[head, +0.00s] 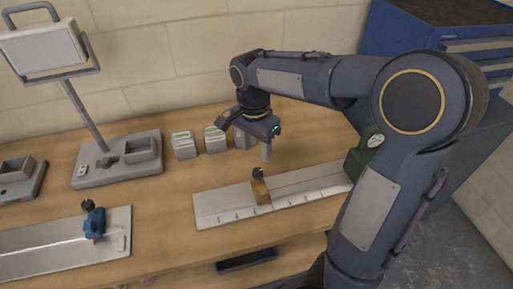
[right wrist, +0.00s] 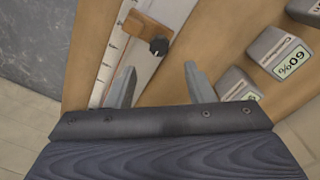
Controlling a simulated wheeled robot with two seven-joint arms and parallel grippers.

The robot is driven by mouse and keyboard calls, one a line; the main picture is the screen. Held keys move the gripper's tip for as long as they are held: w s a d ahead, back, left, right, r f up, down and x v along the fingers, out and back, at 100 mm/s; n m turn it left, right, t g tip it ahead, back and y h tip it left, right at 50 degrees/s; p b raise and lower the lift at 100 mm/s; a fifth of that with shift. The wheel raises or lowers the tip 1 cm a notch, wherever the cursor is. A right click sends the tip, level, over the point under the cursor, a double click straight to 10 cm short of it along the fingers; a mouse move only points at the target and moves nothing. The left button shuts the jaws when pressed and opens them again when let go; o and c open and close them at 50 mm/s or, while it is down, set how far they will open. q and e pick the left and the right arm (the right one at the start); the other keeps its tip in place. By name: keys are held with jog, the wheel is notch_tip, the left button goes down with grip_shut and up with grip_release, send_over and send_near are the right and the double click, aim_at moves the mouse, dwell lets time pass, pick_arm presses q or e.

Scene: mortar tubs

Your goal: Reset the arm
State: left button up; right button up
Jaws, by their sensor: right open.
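My right arm reaches in from the right in the head view and bends over the table. Its gripper (head: 246,140) hangs above the wooden table, close to the small grey labelled blocks and behind the white scale plate. In the right wrist view the right gripper (right wrist: 158,72) has its two fingers apart with nothing between them. An orange-brown slider (head: 261,191) with a black knob sits on the scale plate (head: 225,203); the slider also shows just beyond the fingers in the right wrist view (right wrist: 146,34). My left gripper is not in view.
Several grey labelled blocks (head: 184,145) stand near the wall. A lamp-like stand (head: 118,165) is at the back left. A blue clamp (head: 94,221) sits on a second plate (head: 45,250) at the front left. A blue drawer cabinet (head: 425,35) stands at the right.

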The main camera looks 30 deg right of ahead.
jog(key=s+a+n+t+y, duration=0.2)
jog(key=s+n, duration=0.3)
jog(key=s, duration=0.3)
jog(key=s+a+n+t+y, duration=0.1)
jog(key=s+n+t, duration=0.3)
jog(key=s, duration=0.5)
jog(key=n+y, duration=0.1)
jog(key=n, duration=0.1)
jog(key=shift+a+r+n, duration=0.25)
jog(key=shift+a+n, duration=0.05)
jog(key=shift+a, duration=0.1)
jog(key=shift+s+a+f+n, duration=0.2)
jog(key=shift+s+n, duration=0.1)
jog(key=shift+n, duration=0.1)
jog(key=shift+c, duration=0.2)
